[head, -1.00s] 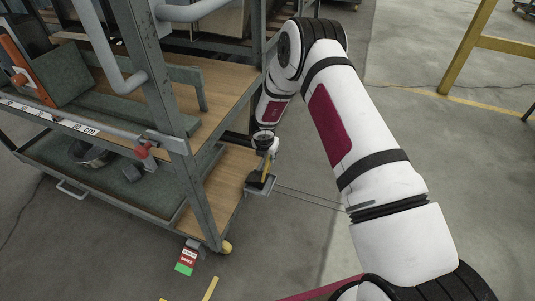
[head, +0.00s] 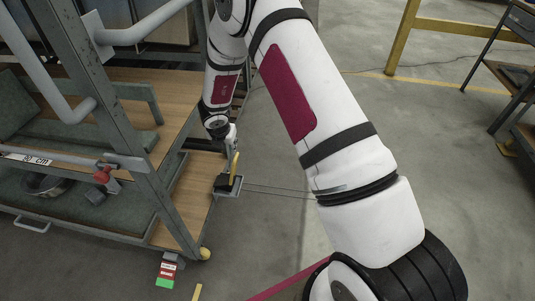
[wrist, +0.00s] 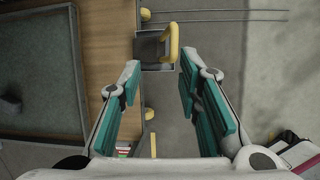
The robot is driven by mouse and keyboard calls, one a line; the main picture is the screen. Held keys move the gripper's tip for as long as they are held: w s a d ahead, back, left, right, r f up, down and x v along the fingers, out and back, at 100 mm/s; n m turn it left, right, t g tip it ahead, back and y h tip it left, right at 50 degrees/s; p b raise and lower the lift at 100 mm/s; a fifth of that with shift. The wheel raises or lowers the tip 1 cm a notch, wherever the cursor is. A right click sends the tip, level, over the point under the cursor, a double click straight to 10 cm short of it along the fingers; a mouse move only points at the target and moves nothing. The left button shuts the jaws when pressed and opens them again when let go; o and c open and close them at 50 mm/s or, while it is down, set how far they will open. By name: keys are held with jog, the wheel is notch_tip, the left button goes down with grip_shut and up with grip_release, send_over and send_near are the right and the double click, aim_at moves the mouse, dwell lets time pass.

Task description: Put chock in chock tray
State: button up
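The chock is a dark block with a yellow handle (head: 234,168). It sits in the small grey chock tray (head: 229,192) fixed at the cart's side. In the wrist view the chock (wrist: 150,47) lies inside the tray (wrist: 153,67), with its yellow handle (wrist: 173,41) at the right side. My gripper (wrist: 160,73) is open, with its teal-padded fingers spread apart and nothing between them. The chock shows beyond the fingertips, and I see no contact. In the head view my gripper (head: 226,136) is just above the handle, small and partly hidden.
The cart has wooden shelves (head: 190,180), grey posts and a green-padded lower tray (head: 120,215) at left. A yellow frame (head: 402,35) and dark table (head: 510,70) stand at right. Open floor lies between.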

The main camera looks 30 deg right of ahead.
jog(key=a+r+n+t+y, duration=0.1)
jog(key=a+r+n, duration=0.15)
jog(key=r, duration=0.35)
jog(key=w+a+r+n+t+y, duration=0.1)
jog(key=r+n, duration=0.3)
jog(key=r, duration=0.2)
jog(key=a+r+n+t+y, duration=0.1)
jog(key=a+r+n+y, duration=0.1)
jog(key=r+n, duration=0.3)
jog(key=s+a+r+n+g+y, duration=0.2)
jog(key=s+a+r+n+y, duration=0.15)
jog(key=s+r+n, duration=1.35)
jog(key=s+d+n+g+h, duration=0.1)
jog(key=s+n, duration=0.4)
jog(key=s, duration=0.6)
jog(key=s+d+r+n+g+h, duration=0.1)
jog(key=s+d+n, duration=0.4)
jog(key=s, duration=0.5)
jog(key=s+d+n+g+h, duration=0.2)
jog(key=s+d+n+h, duration=0.2)
jog(key=s, duration=0.7)
jog(key=shift+s+d+r+n+g, duration=0.2)
jog(key=shift+s+d+n+g, duration=0.15)
jog(key=shift+d+n, duration=0.3)
